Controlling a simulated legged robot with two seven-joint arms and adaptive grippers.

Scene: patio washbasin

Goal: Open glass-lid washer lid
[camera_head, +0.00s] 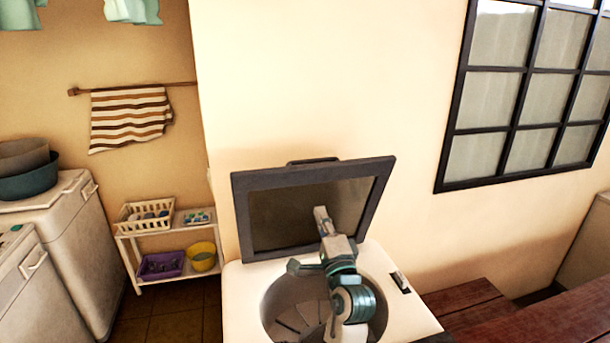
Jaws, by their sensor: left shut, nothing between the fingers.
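The washer (405,318) stands at the bottom middle, with its round drum opening (285,312) uncovered. Its dark-framed glass lid (262,212) is raised and stands steeply behind the opening, close to the wall. A handle (313,161) sits on the lid's top edge. My left gripper (321,214) is shut and empty, pointing up in front of the lid's glass. I cannot tell whether it touches the glass. My left arm hides part of the drum opening and the lid's lower edge. My right gripper is out of view.
A white shelf (165,226) with a basket, a purple bin (160,265) and a yellow bucket (202,257) stands left. White appliances (60,235) fill the far left. A dark wooden bench (465,300) is at right, below a barred window (525,100).

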